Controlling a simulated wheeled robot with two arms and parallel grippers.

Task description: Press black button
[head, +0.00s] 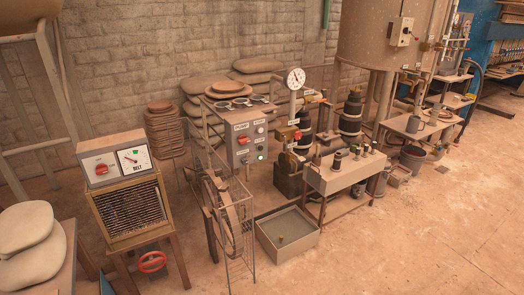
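A grey control box (237,153) labelled "PUMP" stands on a frame just left of the picture's middle. The controls are too small to tell for sure which one is the black button. Neither of my grippers is in view, and nothing touches the box.
A wire guard cage (236,250) stands below the box, with a grey basin (290,236) to its right. A machine labelled "BELT" (115,163) with a red handwheel (152,262) stands at left. The floor (430,235) at right is open.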

